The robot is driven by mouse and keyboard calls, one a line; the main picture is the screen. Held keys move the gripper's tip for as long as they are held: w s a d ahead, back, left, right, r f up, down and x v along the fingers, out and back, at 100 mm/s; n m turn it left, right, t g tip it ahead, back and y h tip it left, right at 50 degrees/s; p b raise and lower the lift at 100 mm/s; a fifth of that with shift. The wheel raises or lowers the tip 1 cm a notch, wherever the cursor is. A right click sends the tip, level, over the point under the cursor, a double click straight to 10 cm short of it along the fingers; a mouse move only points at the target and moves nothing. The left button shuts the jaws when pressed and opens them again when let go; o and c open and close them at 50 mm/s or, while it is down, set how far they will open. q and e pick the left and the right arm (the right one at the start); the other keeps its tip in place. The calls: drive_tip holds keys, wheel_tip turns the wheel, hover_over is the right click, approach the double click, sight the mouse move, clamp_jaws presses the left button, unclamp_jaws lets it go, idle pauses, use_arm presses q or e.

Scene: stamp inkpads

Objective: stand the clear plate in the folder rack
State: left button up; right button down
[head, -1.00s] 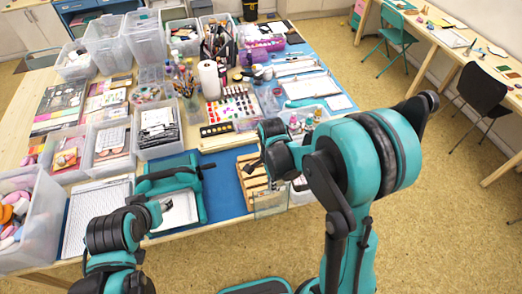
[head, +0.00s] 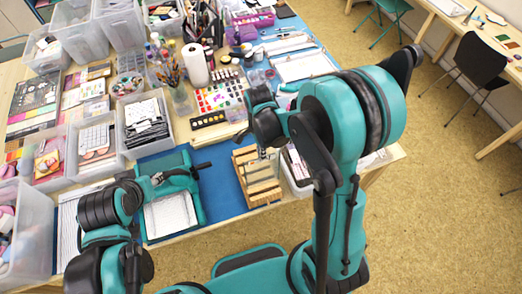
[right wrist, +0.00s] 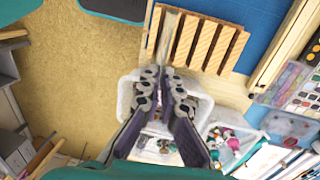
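The wooden slatted folder rack (head: 257,190) stands on the blue mat near the table's front edge. In the right wrist view its slats (right wrist: 205,45) show beyond the fingertips. My right gripper (right wrist: 164,72) is shut on the clear plate (right wrist: 167,35), which shows as a thin, blurred, nearly edge-on strip by the rack's left end in that view. In the head view my right gripper and arm hide most of the plate; I cannot tell whether it touches the rack. My left gripper (head: 157,180) is by the teal press; its fingers are too small to read.
A teal press (head: 199,205) holding a white sheet stands left of the rack. A clear bin of small items (right wrist: 203,110) is close to my right gripper. Paint palettes and several clear bins crowd the table behind. A strip of blue mat (head: 222,180) is free.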

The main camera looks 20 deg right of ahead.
sight(263, 166)
drive_tip(key=f+b, duration=0.6)
drive_tip(key=s+f+b, duration=0.1)
drive_tip(key=f+b, duration=0.3)
drive_tip(key=shift+d, duration=0.1)
idle(0.4)
drive_tip(key=shift+r, duration=0.1)
drive_tip(key=c, duration=1.6)
unclamp_jaws()
drive_tip(key=shift+c, duration=0.2)
